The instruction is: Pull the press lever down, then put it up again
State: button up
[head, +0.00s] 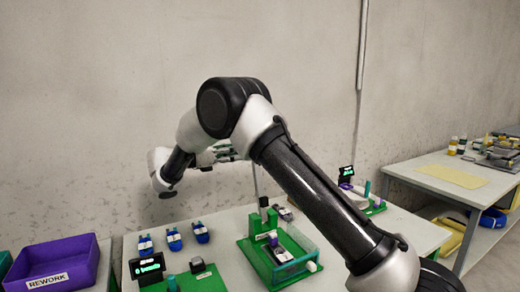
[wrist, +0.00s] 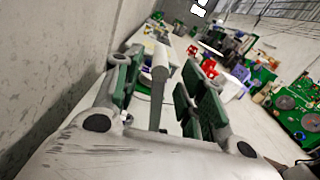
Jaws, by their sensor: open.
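The press (head: 262,225) is a green fixture with clear side panels on the table in the head view. Its thin grey lever (head: 255,181) stands up from it, and the top is hidden behind my arm. In the wrist view the pale cylindrical lever handle (wrist: 160,60) and its rod stand between my green-padded fingers. My gripper (wrist: 165,78) is open around the handle, with a gap on each side. In the head view my gripper (head: 220,153) is high above the table, partly hidden by my arm.
A purple REWORK bin (head: 62,262) is at the left. Three blue devices (head: 173,238) lie left of the press, behind a small lit display (head: 147,266). Another table (head: 440,178) stands at the right. The wall (head: 90,120) is close behind.

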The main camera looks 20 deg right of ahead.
jog(key=d, duration=0.2)
jog(key=w+d, duration=0.1)
jog(key=d, duration=0.4)
jog(key=shift+w+d, duration=0.25)
jog(key=shift+d, duration=0.05)
grip_shut()
